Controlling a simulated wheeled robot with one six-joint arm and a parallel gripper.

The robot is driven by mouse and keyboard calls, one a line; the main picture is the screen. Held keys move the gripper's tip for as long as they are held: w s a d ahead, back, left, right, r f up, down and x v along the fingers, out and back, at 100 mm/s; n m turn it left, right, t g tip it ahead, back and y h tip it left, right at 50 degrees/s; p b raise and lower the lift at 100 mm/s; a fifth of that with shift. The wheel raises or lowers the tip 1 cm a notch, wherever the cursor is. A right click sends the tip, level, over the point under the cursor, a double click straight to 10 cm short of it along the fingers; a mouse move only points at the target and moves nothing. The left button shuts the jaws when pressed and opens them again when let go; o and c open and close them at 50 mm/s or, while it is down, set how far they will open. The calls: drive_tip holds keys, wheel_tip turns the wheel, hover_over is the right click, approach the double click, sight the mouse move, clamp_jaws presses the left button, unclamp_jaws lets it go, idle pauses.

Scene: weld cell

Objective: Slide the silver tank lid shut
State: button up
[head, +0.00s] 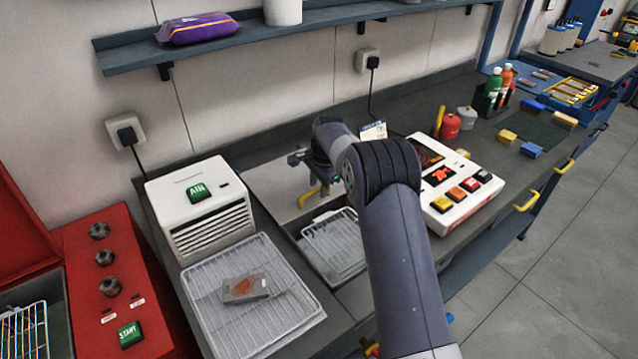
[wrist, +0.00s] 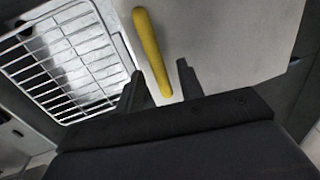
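The silver tank lid (head: 268,186) lies over the back part of the tank, between the white air unit and my arm. Its yellow handle (head: 309,195) stands near the lid's front edge. The tank's front part is uncovered and shows a wire rack (head: 335,241). In the wrist view the lid (wrist: 225,40) fills the upper right, the yellow handle (wrist: 152,52) points down between my fingers, and the rack (wrist: 65,62) shows at left. My gripper (wrist: 160,88) is open, with a finger on each side of the handle and gaps visible. Contact cannot be told.
The white air unit (head: 200,208) and a wire tray (head: 215,310) bearing a small stained block (head: 245,288) stand left of the tank. A white button panel (head: 452,190) stands right of my arm. A shelf (head: 300,22) runs above along the wall.

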drive_tip(key=shift+c, duration=0.3)
clamp_jaws()
idle(0.3)
